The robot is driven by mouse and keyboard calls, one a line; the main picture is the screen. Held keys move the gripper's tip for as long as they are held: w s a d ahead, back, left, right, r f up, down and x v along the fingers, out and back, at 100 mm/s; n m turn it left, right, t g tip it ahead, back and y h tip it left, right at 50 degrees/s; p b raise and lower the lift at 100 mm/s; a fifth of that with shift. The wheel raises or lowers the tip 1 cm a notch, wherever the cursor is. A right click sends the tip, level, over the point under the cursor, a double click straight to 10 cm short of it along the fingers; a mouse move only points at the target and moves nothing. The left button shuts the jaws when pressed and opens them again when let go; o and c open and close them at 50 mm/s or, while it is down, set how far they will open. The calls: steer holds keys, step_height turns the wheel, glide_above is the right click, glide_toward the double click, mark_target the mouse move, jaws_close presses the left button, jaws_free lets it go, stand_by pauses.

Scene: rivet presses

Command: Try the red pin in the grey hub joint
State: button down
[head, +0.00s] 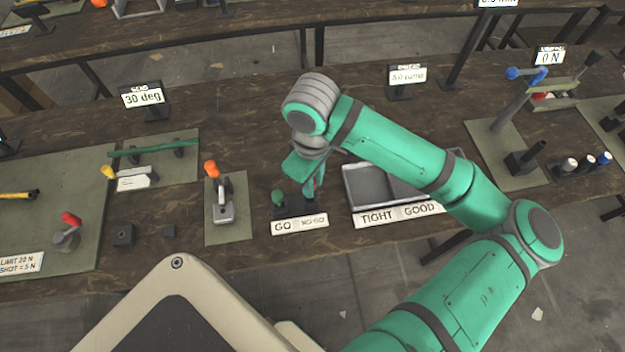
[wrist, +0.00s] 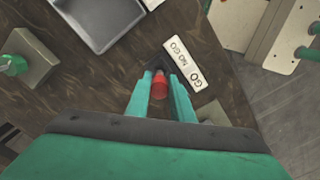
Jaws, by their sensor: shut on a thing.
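My gripper (wrist: 161,77) is shut on the red pin (wrist: 159,86), whose red end shows between the two green fingers. In the head view the red pin (head: 318,185) is a sliver beside the fingers, over the dark GO / NO GO stand (head: 288,212). I cannot tell whether its lower end is in the stand. A green pin (head: 278,197) stands at the stand's left side. A grey joint (head: 223,212) with an orange-tipped lever sits on a green mat left of the stand; I cannot tell for sure that it is the grey hub joint.
A grey tray (head: 367,188) labelled TIGHT and GOOD lies right of the stand, partly behind my arm. Left are another small joint with a red-tipped lever (head: 66,234) and small dark blocks (head: 123,235). Bare bench lies between the orange-tipped lever's mat and the stand.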

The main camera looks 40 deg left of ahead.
steer(key=shift+f, duration=2)
steer(key=c, duration=1.5)
jaws_free()
steer(key=shift+r, duration=0.1)
step_height(320, 180, up, 11)
steer(key=shift+f, duration=0.15)
